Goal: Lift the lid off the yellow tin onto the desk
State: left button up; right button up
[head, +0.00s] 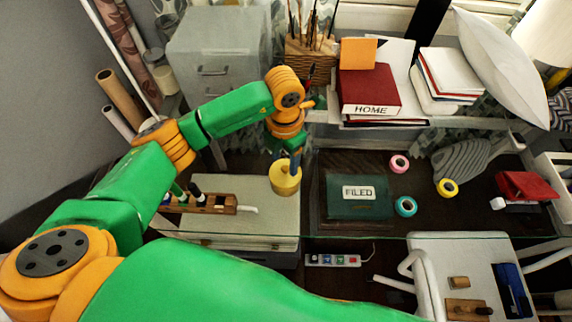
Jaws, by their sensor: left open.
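The yellow tin (284,181) stands on the dark desk (375,221), by the corner of a pale box-like surface. My left arm reaches in from the left, and my left gripper (293,158) points down right at the top of the tin. Its fingers are open, and the lid is largely hidden beneath them, so I cannot tell whether they touch it. The lid appears to be on the tin. My right gripper is not in view.
A dark green box labelled FILED (358,208) lies right of the tin. Tape rolls, pink (399,163), teal (405,207) and yellow (447,187), lie on the desk. A wooden marker holder (208,203) is to the left. A red binder labelled HOME (368,88) sits behind. Bare desk shows between the tape rolls.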

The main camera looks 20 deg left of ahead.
aim_at(285, 171)
pick_arm(q)
notch_tip(285, 171, down, 2)
jog(key=shift+f, duration=0.15)
jog(key=shift+w+f, duration=0.1)
jog(key=shift+f, duration=0.05)
grip_shut()
